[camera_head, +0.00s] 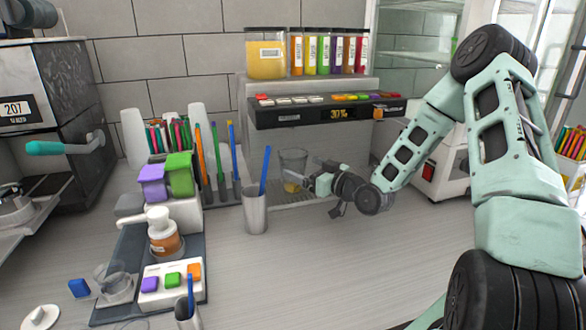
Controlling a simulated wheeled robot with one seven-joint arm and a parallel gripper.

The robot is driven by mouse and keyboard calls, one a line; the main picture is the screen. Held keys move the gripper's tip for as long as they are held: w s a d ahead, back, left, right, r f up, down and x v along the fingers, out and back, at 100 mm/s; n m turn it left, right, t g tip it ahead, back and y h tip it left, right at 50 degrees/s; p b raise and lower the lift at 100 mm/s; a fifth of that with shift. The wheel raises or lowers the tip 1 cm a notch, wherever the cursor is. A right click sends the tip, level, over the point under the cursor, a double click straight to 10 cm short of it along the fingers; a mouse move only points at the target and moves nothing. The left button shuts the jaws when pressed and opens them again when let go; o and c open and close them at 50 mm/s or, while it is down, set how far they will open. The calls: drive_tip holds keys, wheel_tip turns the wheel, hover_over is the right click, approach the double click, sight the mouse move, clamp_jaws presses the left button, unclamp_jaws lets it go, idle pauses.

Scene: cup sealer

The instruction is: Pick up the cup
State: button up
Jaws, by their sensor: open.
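A clear cup (292,164) with a little yellow liquid at its bottom stands upright on the drip grate of the dispenser. My gripper (308,183) is beside the cup's lower right side, with my arm reaching in from the right. Its jaws are open. The fingertips overlap the cup's right edge in this view, and I cannot tell whether they touch it or stand on both sides of it.
The dispenser (316,111) rises just behind the cup. A metal holder (255,214) with a blue straw stands close at the left front. A dark tray (117,262) with a pump bottle (163,240) lies further left. The front counter (330,270) is clear.

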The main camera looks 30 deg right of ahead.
sight(293, 161)
drive_tip(key=p+x, duration=0.2)
drive_tip(key=x, duration=0.2)
drive_tip(key=shift+w+a+r, duration=0.15)
drive_tip(key=shift+w+r, duration=0.05)
drive_tip(key=shift+w, duration=0.2)
drive_tip(key=shift+w+f, duration=0.1)
drive_tip(key=shift+w, duration=0.3)
drive_tip(key=c, duration=1)
